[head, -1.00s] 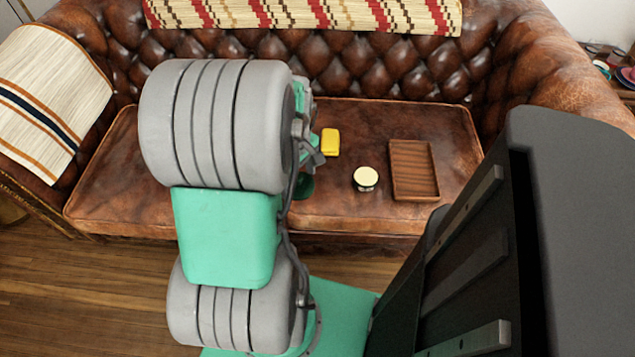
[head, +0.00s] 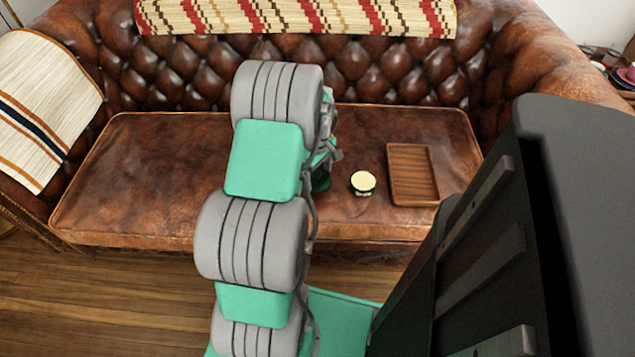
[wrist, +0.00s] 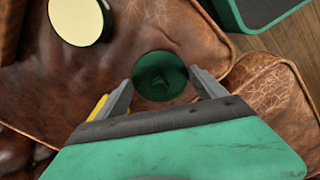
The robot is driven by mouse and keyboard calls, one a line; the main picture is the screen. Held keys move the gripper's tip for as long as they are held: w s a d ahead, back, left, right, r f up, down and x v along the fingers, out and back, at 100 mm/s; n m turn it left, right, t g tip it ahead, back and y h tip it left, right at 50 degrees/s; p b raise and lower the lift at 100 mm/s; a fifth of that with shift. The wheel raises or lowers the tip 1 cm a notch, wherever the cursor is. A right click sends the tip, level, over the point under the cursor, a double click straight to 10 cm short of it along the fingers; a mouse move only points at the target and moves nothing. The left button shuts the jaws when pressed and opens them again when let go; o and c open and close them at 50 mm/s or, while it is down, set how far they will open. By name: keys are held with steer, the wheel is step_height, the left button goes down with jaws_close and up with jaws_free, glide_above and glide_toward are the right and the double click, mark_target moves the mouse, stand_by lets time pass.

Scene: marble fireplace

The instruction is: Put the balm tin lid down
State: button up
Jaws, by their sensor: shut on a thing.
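The balm tin lid (wrist: 160,76) is a round dark green disc, held between the two fingertips of my gripper (wrist: 161,80) in the wrist view. In the head view my gripper (head: 328,156) is over the sofa seat, and the lid's dark green (head: 320,182) shows just below it. I cannot tell whether the lid touches the leather. The open balm tin (head: 363,183), with pale cream balm on top, stands on the seat to the right of the lid. The tin also shows at the upper left of the wrist view (wrist: 78,18).
A wooden tray (head: 428,202) lies right of the tin on the brown leather sofa (head: 140,180). A yellow thing (wrist: 98,106) is partly hidden behind my left finger in the wrist view. The seat's left part is clear. A striped cloth (head: 45,110) covers the left armrest.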

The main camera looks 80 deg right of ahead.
steer(key=shift+a+f, duration=0.1)
steer(key=shift+f, duration=1.15)
steer(key=shift+f, duration=0.1)
steer(key=o, duration=1.3)
